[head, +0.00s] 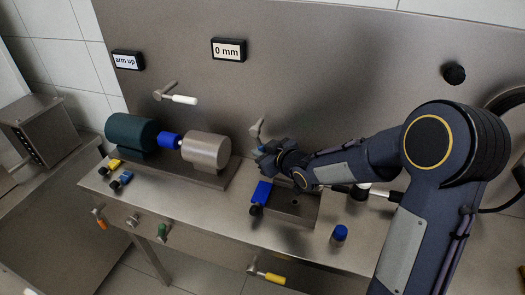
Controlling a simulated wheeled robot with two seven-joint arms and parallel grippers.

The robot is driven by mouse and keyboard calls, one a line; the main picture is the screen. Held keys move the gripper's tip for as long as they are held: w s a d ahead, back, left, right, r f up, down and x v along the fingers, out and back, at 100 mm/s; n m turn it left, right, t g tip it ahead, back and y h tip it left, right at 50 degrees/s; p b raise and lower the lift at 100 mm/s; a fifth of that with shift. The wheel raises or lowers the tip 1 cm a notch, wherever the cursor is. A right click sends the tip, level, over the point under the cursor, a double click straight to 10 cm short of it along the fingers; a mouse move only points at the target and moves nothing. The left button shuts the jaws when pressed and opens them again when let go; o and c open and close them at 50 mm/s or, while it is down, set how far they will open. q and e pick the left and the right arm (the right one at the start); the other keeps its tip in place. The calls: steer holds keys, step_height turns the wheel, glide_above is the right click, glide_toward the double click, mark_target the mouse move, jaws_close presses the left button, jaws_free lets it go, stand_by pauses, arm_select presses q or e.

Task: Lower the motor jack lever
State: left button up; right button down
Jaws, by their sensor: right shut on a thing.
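My right arm comes in from the right, and its gripper (262,152) is at the back panel, right of the motor and drum. A grey metal lever (257,130) stands out from the panel just above it. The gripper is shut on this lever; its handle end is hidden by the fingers. A second lever with a white handle (183,99) sits on the panel at left, its handle pointing right. I cannot tell from labels which is the motor jack lever. My left gripper is not in view.
A dark green motor (130,133), blue coupling (169,140) and pale metal drum (207,149) stand on the bench. A blue block (262,191) sits below the gripper. Signs read "arm up" (127,60) and "0 mm" (229,50).

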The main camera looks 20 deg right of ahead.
steer(key=shift+s+d+r, duration=0.1)
steer(key=n+g+h, duration=0.1)
steer(key=s+d+r+g+h+p, duration=0.1)
steer(key=shift+d+r+n+g+h, duration=0.2)
steer(key=shift+r+n+g+h, duration=0.1)
steer(key=shift+n+g, duration=0.1)
steer(key=r+n+g+h+p, duration=0.1)
steer(key=h+p, duration=0.1)
steer(key=d+r+n+g+h+p, duration=0.1)
steer(key=r+g+h+p, duration=0.1)
steer(key=p, duration=0.1)
steer(key=s+d+r+g+h+p, duration=0.1)
steer(key=g+h+p, duration=0.1)
steer(key=p, duration=0.1)
steer(key=shift+s+r+n+h, duration=0.1)
steer(key=shift+r+n+h, duration=0.2)
steer(key=shift+n, duration=0.1)
stand_by(0.3)
steer(key=c, duration=1.4)
jaws_free()
steer(key=shift+o, duration=0.2)
